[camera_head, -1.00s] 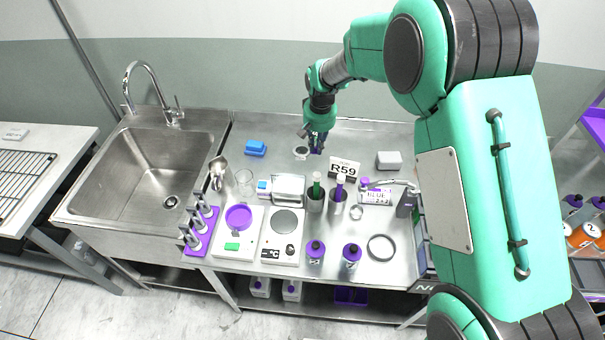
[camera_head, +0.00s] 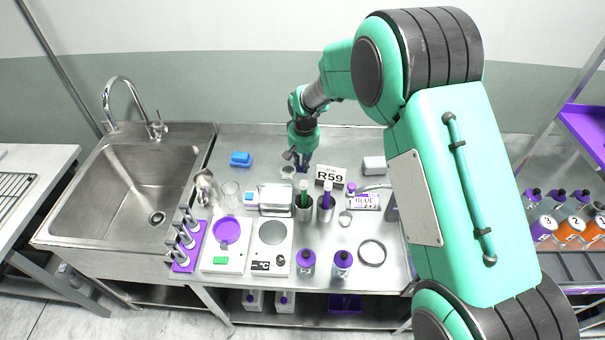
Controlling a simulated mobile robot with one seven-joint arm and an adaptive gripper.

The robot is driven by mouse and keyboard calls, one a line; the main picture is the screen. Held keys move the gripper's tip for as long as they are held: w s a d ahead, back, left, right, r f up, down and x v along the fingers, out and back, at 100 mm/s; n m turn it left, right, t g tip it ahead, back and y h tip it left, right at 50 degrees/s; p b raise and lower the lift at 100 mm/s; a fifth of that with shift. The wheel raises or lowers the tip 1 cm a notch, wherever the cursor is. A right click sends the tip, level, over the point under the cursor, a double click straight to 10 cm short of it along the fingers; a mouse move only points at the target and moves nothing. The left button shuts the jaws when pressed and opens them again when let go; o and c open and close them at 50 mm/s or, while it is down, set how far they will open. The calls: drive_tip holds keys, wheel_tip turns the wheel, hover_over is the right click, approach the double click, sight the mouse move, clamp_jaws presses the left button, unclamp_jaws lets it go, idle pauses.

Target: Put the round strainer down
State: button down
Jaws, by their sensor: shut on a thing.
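The round strainer (camera_head: 287,172) is a small pale ring with a darker middle, over the back part of the steel table. My gripper (camera_head: 302,166) points down just right of the ring and is shut on the strainer's purple handle side. The fingertips are small and partly hidden, so the exact grip is hard to see.
A blue block (camera_head: 241,159) lies to the left and a grey-white box (camera_head: 374,164) to the right. In front stand a glass beaker (camera_head: 230,192), a white device (camera_head: 275,198) and steel cups (camera_head: 325,210) with bottles. The sink (camera_head: 135,180) is left.

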sight(302, 171)
drive_tip(key=shift+f+b, duration=0.35)
drive_tip(key=shift+f, duration=1.95)
drive_tip(key=shift+f, duration=0.1)
drive_tip(key=c, duration=1.7)
unclamp_jaws()
drive_tip(key=r, duration=0.4)
drive_tip(key=s+r+p, duration=0.1)
drive_tip(key=r, duration=0.7)
drive_tip(key=shift+s+d+r+p, duration=0.1)
drive_tip(key=shift+s+d+p, duration=0.05)
drive_tip(key=shift+s+p, duration=0.15)
